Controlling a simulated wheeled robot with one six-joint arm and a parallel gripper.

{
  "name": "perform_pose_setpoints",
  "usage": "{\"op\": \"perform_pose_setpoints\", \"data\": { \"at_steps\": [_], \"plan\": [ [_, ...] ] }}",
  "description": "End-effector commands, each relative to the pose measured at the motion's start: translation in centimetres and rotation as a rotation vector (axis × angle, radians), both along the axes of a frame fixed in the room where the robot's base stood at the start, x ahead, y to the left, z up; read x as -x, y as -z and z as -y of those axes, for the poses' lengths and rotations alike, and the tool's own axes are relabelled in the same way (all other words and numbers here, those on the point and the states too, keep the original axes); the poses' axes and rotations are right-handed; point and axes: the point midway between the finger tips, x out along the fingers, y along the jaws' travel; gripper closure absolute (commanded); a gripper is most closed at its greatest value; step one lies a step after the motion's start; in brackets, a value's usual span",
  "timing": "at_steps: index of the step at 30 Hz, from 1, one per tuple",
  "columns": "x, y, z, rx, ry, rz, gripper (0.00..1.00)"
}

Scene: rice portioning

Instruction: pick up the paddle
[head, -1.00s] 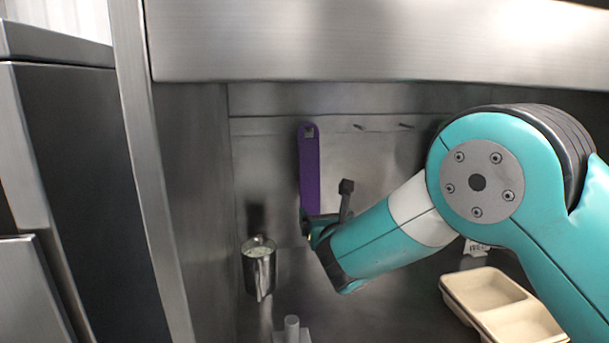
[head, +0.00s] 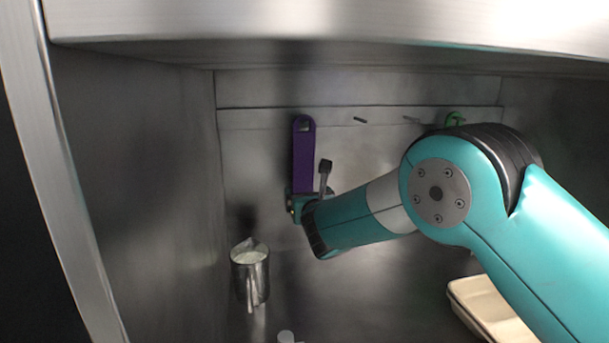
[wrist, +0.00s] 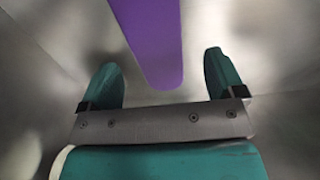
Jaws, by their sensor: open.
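The purple paddle (head: 304,155) hangs upright against the steel back wall, by the hole at its top. Its lower end is hidden behind my arm in the head view. In the wrist view the paddle (wrist: 154,40) comes down from the top edge, and its rounded lower end lies between my two fingertips. My gripper (wrist: 164,78) is open, with one teal finger on each side of the paddle and a gap on both sides. I cannot tell how far in front of or behind the fingers the paddle is.
A metal container (head: 250,272) with pale contents is at the lower left, below my gripper. A beige tray (head: 478,305) is at the lower right, partly behind my arm. Bare pegs (head: 360,120) and a green item (head: 455,118) are on the back wall. A steel shelf edge (head: 330,25) runs overhead.

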Motion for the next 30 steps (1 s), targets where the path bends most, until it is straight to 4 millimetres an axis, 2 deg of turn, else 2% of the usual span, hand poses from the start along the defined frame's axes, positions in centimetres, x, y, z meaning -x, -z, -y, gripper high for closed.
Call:
{"op": "perform_pose_setpoints", "data": {
  "at_steps": [3,4,10,12,30],
  "plan": [
    [0.06,0.00,-0.19,0.000,-0.002,0.000,0.12],
    [0.06,0.00,-0.22,0.000,-0.002,0.000,0.16],
    [0.07,0.00,-0.19,0.000,-0.002,0.000,0.62],
    [0.05,-0.04,-0.15,0.000,-0.002,0.001,0.71],
    [-0.10,-0.86,0.34,0.000,0.004,0.001,0.71]
  ]
}}
